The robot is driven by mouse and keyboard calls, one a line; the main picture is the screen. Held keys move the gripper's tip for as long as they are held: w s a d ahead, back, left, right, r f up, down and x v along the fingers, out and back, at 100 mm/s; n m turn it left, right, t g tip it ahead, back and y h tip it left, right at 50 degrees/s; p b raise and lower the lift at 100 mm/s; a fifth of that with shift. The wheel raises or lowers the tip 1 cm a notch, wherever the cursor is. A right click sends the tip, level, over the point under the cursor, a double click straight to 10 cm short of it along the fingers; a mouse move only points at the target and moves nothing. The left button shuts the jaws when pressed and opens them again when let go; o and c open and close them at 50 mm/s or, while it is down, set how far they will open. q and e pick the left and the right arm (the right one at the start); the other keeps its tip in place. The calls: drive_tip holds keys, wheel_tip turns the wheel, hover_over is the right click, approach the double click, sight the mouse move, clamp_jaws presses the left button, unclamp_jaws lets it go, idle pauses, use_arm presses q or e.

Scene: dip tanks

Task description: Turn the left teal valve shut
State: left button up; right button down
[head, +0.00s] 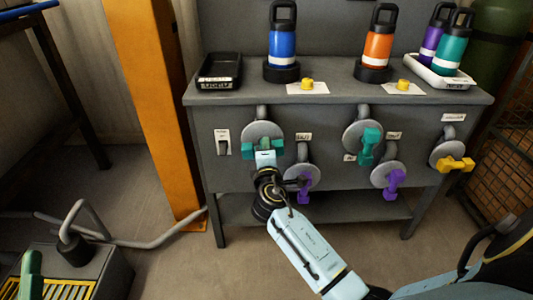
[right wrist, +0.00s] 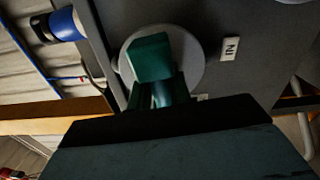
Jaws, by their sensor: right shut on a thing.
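The left teal valve (head: 277,145) is on the front of the grey cabinet, on a round grey disc. Its handle lies roughly level in the head view. My right gripper (head: 265,158) is on this handle from the front, and its jaws are shut on it. In the right wrist view the teal handle (right wrist: 150,57) stands out in front of the grey disc (right wrist: 192,50), close before the wrist. The finger contact is dark and partly hidden there. My left gripper is not in view.
A purple valve (head: 305,187) sits just right and below my right gripper. Another teal valve (head: 369,142), a purple valve (head: 395,182) and a yellow valve (head: 456,163) are further right. A switch (head: 223,142) is to the left. Bottles and a black tray (head: 219,71) stand on top.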

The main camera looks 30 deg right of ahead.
drive_tip(key=shift+f, duration=0.15)
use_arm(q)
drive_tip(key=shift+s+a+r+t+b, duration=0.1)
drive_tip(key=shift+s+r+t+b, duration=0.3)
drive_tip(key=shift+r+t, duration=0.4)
use_arm(e)
drive_tip(key=shift+m, duration=0.6)
drive_tip(key=shift+a, duration=0.1)
drive_tip(key=c, duration=1.3)
unclamp_jaws()
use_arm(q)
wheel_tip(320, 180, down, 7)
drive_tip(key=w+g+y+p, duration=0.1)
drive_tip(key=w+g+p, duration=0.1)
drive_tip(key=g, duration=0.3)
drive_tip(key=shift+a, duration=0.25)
use_arm(e)
drive_tip(key=v, duration=1.3)
drive_tip(key=shift+s, duration=0.2)
